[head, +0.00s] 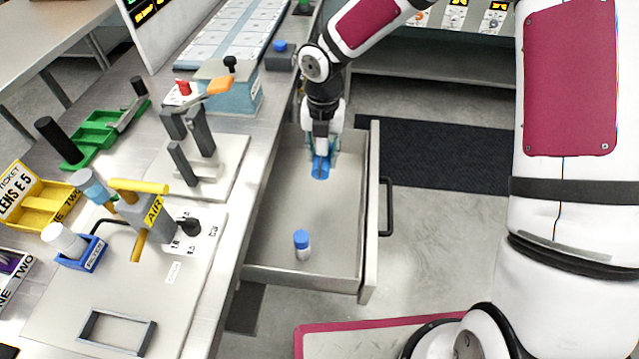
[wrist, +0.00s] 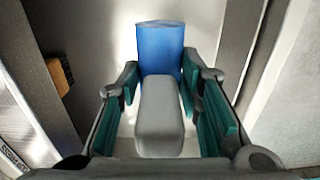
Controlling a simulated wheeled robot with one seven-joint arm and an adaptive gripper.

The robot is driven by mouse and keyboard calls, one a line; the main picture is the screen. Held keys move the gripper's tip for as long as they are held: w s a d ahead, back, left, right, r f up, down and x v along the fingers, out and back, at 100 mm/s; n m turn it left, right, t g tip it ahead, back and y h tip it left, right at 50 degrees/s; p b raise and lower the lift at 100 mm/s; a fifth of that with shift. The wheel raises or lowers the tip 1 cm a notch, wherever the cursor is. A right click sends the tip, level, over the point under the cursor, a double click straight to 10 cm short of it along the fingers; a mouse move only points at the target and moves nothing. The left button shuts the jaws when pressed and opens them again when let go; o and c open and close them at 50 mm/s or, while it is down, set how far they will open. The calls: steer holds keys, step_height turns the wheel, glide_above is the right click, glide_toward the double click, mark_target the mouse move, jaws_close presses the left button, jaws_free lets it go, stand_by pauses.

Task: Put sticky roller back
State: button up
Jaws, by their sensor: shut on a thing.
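My gripper (head: 322,150) is inside the open drawer (head: 372,240), at its far end. In the wrist view, my gripper (wrist: 168,98) is shut on the grey handle of what looks like the sticky roller (wrist: 160,115). Its blue cylinder (wrist: 161,45) lies beyond the fingertips. In the head view, a blue part of the roller (head: 320,170) shows below the fingers, and the rest is hidden by my gripper. I cannot tell whether the roller touches the drawer floor.
The workbench on the left holds a blue holder (head: 82,257) with a white cylinder, an air fixture (head: 150,215), a grey clamp (head: 190,145) and a green tray (head: 100,130). The drawer's middle is clear.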

step_height(320, 180, down, 10)
steer(key=shift+w+f, duration=0.1)
steer(key=shift+w, duration=0.05)
stand_by(0.4)
steer(key=shift+f, duration=0.1)
steer(key=o, duration=1.2)
steer(key=shift+o, duration=0.2)
